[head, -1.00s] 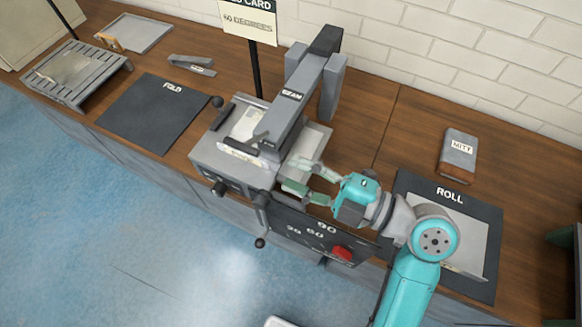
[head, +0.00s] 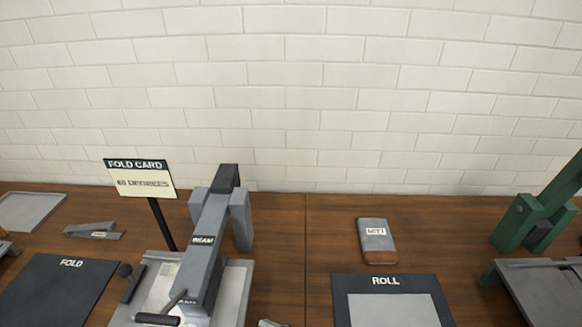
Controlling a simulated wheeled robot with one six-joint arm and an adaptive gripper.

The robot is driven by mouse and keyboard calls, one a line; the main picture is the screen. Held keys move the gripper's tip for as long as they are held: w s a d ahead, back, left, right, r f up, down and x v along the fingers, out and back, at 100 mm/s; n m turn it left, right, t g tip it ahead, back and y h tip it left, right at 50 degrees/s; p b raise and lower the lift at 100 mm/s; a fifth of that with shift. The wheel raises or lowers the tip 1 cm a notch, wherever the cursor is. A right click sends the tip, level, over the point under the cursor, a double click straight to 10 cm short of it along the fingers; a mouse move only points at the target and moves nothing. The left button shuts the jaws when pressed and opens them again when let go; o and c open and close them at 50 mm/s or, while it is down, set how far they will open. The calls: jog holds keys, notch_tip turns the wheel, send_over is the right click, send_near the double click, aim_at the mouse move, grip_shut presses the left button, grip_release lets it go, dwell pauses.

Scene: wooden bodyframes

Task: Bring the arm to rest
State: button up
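My arm is out of the head view, apart from a small pale piece (head: 269,323) at the bottom edge, just right of the bending machine. It may be a tip of my gripper, but too little shows to tell what it is or whether the gripper is open or shut. The grey bending machine with its BEAM arm (head: 205,250) stands left of centre, its front cut off by the lower edge.
The FOLD mat (head: 60,290) lies at left, near a stapler-like tool (head: 93,231) and a grey tray (head: 28,210). The fold card (head: 140,180) reads 60 degrees. The mitt block (head: 376,240) sits behind the ROLL mat (head: 342,300). A green machine (head: 535,222) stands far right.

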jog(key=d+f+m+t+h, duration=0.1)
jog(key=d+f+m, duration=0.1)
jog(key=s+d+f+m+t+h, duration=0.1)
jog(key=d+f+m+h, duration=0.1)
jog(key=s+d+f+m+t+h, duration=0.1)
jog(key=d+f+m, duration=0.1)
jog(key=f+m, duration=0.1)
jog(key=shift+s+d+f+h, duration=0.1)
jog(key=shift+d+h, duration=0.2)
jog(key=shift+d, duration=0.05)
jog(key=s+d+f+m+t+h, duration=0.2)
jog(key=s+d+f+m+h, duration=0.3)
jog(key=d, duration=0.4)
jog(key=s+d+r+m+t+h, duration=0.1)
jog(key=s+d+r+m+h, duration=0.1)
jog(key=s, duration=0.6)
jog(key=s+d+r+m+t+h, duration=0.1)
jog(key=s+d+r+m+h, duration=0.2)
jog(key=s, duration=0.5)
jog(key=shift+s+d+r+m, duration=0.3)
jog(key=shift+d+r+m, duration=0.25)
jog(key=shift+d+m, duration=0.45)
jog(key=shift+a, duration=0.1)
